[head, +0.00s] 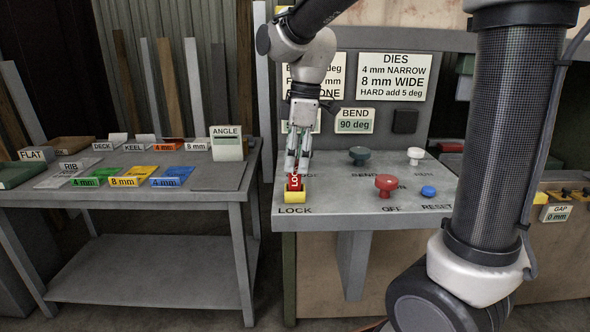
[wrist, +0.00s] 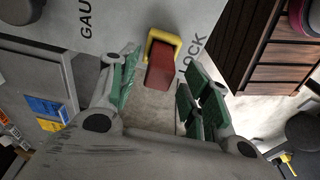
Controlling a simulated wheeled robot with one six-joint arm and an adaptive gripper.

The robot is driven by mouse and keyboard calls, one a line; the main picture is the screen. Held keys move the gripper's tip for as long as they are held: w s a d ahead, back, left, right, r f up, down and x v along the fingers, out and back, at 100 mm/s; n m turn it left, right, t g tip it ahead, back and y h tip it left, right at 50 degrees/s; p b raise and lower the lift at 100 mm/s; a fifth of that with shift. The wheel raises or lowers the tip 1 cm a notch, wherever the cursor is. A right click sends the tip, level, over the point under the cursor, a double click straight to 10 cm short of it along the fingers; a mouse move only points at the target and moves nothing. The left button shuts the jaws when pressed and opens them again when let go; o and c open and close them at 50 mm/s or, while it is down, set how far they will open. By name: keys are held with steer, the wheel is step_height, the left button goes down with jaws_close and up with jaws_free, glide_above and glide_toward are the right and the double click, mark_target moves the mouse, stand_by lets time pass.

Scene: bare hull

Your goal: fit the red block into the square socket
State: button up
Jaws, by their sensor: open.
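The red block (head: 294,183) stands at the yellow square socket (head: 295,197) on the front left corner of the grey console, by the word LOCK. In the wrist view the red block (wrist: 160,72) rises from inside the yellow socket rim (wrist: 164,37); how deep it sits cannot be told. My gripper (head: 297,170) is directly above the socket, pointing down, with its fingers about the block's upper part. In the wrist view my open gripper (wrist: 158,80) has green-padded fingers on either side of the block, with gaps visible.
The console also carries a red knob (head: 386,184), a dark green knob (head: 358,155), a white knob (head: 415,155) and a blue button (head: 428,191). A gap lies between table and console.

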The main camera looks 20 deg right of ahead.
step_height(320, 180, up, 9)
steer(key=d, duration=0.1)
steer(key=s+d+f+m+t, duration=0.2)
steer(key=s+d+f+m, duration=0.2)
steer(key=s, duration=0.5)
steer(key=s+d+f+m+t+h, duration=0.1)
steer(key=s+d+f+m, duration=0.3)
steer(key=s+d+m, duration=0.5)
steer(key=shift+s+d+m+t, duration=0.25)
steer(key=shift+s+m+t, duration=0.25)
steer(key=shift+m, duration=0.2)
